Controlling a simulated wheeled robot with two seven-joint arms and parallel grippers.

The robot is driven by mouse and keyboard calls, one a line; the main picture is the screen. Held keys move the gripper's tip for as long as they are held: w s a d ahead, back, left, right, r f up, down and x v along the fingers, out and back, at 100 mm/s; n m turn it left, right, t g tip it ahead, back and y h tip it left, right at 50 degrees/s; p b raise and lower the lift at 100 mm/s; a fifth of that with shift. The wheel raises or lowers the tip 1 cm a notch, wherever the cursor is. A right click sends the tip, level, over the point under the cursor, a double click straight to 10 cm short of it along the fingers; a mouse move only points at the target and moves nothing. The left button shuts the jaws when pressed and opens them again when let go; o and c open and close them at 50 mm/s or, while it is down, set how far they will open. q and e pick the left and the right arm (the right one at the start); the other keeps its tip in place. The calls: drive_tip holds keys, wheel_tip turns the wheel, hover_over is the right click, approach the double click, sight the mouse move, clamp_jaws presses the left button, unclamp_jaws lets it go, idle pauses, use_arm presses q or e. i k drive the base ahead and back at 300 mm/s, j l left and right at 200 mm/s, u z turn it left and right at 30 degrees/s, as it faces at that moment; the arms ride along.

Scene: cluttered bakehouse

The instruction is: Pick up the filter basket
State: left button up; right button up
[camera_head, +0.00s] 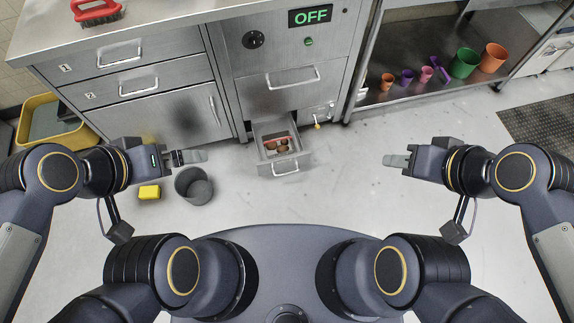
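An open lower drawer (264,130) stands out from the steel machine at the middle of the head view. Inside it sits what looks like the filter basket (270,153), a small container with a red bar and several brownish lumps. My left gripper (201,156) is to the left of the drawer, apart from it, above the floor by a grey bin. My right gripper (390,161) is to the right of the drawer, over bare floor. Both appear empty. The fingers of each overlap from this angle, so their opening is unclear.
A grey bin (182,191) and a yellow block (149,192) are on the floor at left. A yellow tub (30,106) stands further left. A red brush (97,10) lies on the counter. Coloured cups, including a green one (464,63), occupy the right shelf.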

sight(278, 145)
drive_tip(key=i+l+u, duration=0.2)
drive_tip(key=u, duration=0.15)
drive_tip(key=i+l+u, duration=0.7)
drive_tip(key=k+j, duration=0.1)
